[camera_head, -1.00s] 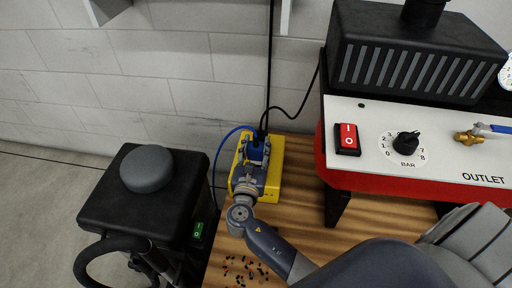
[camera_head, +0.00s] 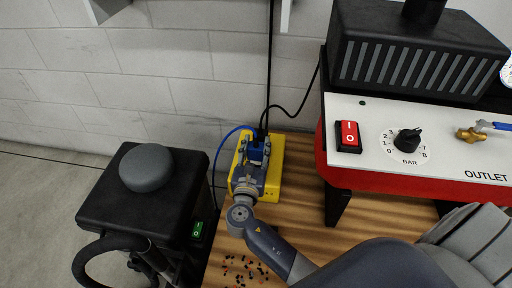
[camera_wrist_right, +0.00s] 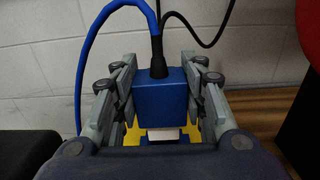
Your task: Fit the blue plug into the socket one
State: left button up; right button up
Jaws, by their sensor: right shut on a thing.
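The blue plug (camera_head: 257,152) with its blue cable is over the yellow socket box (camera_head: 272,182) on the wooden table. My right gripper (camera_head: 252,168) is shut on the blue plug. In the right wrist view, the plug (camera_wrist_right: 160,92) stands upright between the two fingers of the right gripper (camera_wrist_right: 162,100). A white part shows below the plug's blue body, with a blue socket piece (camera_wrist_right: 148,142) under it. Whether the plug sits inside the socket cannot be told. The gripper hides much of the box, and no socket number is readable. My left gripper is not in view.
A black cable (camera_head: 291,114) runs down behind the plug. A red and white machine (camera_head: 375,175) with a dial and red switch stands close on the right. A black unit (camera_head: 118,203) with a green switch stands left. Small dark and orange bits (camera_head: 243,270) lie on the table in front.

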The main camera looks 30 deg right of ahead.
aim_at(255, 160)
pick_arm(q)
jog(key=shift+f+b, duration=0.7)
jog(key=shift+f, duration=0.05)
pick_arm(e)
jog(key=shift+f, duration=1.1)
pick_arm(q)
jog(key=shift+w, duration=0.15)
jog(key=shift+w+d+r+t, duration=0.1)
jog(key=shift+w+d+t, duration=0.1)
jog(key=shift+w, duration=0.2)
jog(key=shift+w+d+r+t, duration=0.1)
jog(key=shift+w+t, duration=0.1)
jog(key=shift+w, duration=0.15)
pick_arm(e)
jog(key=shift+f, duration=0.2)
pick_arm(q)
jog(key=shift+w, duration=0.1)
pick_arm(e)
jog(key=shift+f+b, duration=0.25)
jog(key=shift+b, duration=0.05)
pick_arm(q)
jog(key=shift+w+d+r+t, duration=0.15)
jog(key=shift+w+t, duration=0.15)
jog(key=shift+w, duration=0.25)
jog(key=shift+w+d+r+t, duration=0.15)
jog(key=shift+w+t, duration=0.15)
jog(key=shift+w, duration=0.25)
pick_arm(e)
jog(key=shift+f, duration=0.1)
